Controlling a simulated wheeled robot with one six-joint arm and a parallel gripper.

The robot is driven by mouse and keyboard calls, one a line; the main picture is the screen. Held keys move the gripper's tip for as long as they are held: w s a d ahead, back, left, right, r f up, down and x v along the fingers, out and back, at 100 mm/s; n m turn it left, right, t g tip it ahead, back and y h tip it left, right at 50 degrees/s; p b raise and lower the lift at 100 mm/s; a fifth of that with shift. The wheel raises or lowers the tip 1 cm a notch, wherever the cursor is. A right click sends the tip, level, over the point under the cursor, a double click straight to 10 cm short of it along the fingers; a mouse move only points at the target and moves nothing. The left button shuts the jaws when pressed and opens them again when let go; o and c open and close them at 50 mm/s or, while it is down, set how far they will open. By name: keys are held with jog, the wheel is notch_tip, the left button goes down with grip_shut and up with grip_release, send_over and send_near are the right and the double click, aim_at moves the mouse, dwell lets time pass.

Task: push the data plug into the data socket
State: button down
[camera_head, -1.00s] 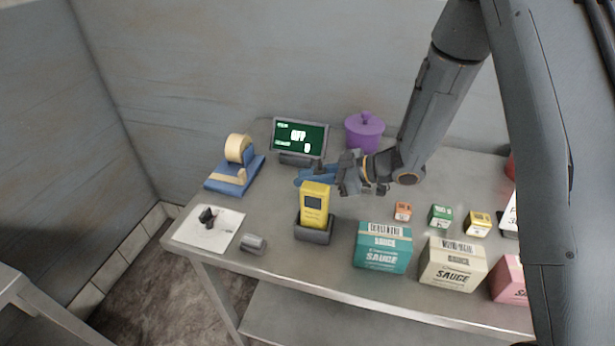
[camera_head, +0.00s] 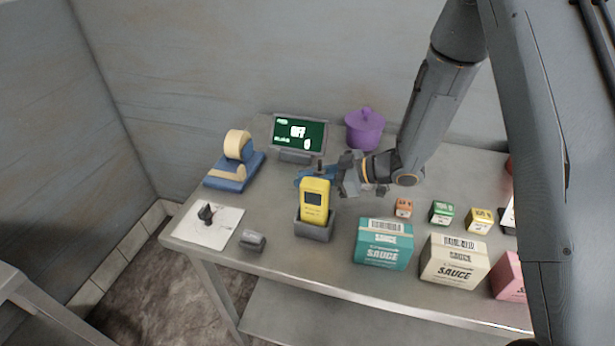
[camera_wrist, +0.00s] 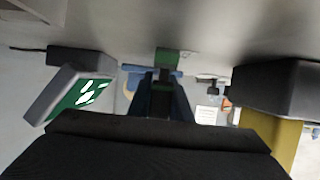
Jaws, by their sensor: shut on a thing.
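My gripper (camera_head: 318,174) is above the table, just behind the yellow handheld device (camera_head: 315,197) and in front of the display. Its blue fingers are closed. In the wrist view, a small dark-green piece (camera_wrist: 162,87) sits between the fingers; I take it to be the data plug, mostly hidden by them. A green block (camera_wrist: 167,56) shows just past the fingertips; I cannot tell whether it is the plug's front or the data socket. No socket can be made out clearly in the head view.
The display (camera_head: 299,133) stands behind the gripper, left of a purple pot (camera_head: 365,129). The yellow device stands in a grey cradle (camera_head: 314,231). Sauce boxes (camera_head: 384,246) line the front right.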

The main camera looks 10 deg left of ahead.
jog(key=shift+f+b, duration=0.3)
jog(key=shift+f, duration=0.3)
jog(key=c, duration=1.5)
grip_release()
jog(key=shift+c, duration=0.2)
notch_tip(320, 180, up, 10)
jog(key=b, duration=0.2)
